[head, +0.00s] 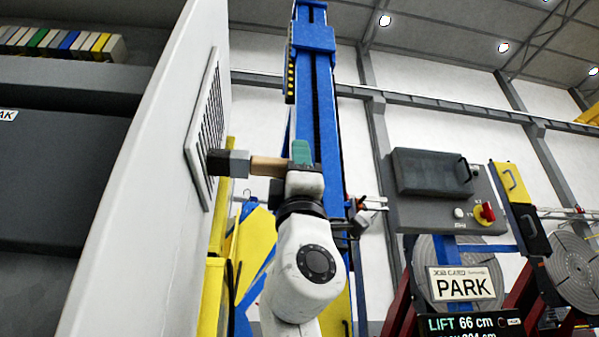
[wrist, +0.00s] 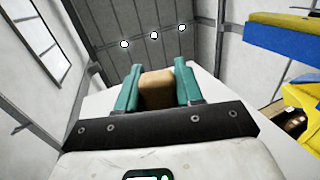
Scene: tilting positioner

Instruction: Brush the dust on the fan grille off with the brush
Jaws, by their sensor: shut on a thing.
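The fan grille (head: 207,117) is a light panel with dark slots on the side of the tall white cabinet, left of centre in the head view. The brush has a wooden handle (head: 268,166), a grey block and dark bristles that point left. The bristle end is at the lower part of the grille and appears to touch it. My gripper (head: 302,155) is shut on the handle. In the wrist view the green fingers (wrist: 158,90) clasp the tan handle from both sides. I cannot make out dust on the grille; the bristles hide part of it.
The white cabinet wall (head: 140,220) fills the left side. A blue column (head: 318,100) stands behind my arm, with yellow parts (head: 257,240) low beside it. A grey control box (head: 445,190) with a red knob and a PARK sign (head: 465,286) are at the right.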

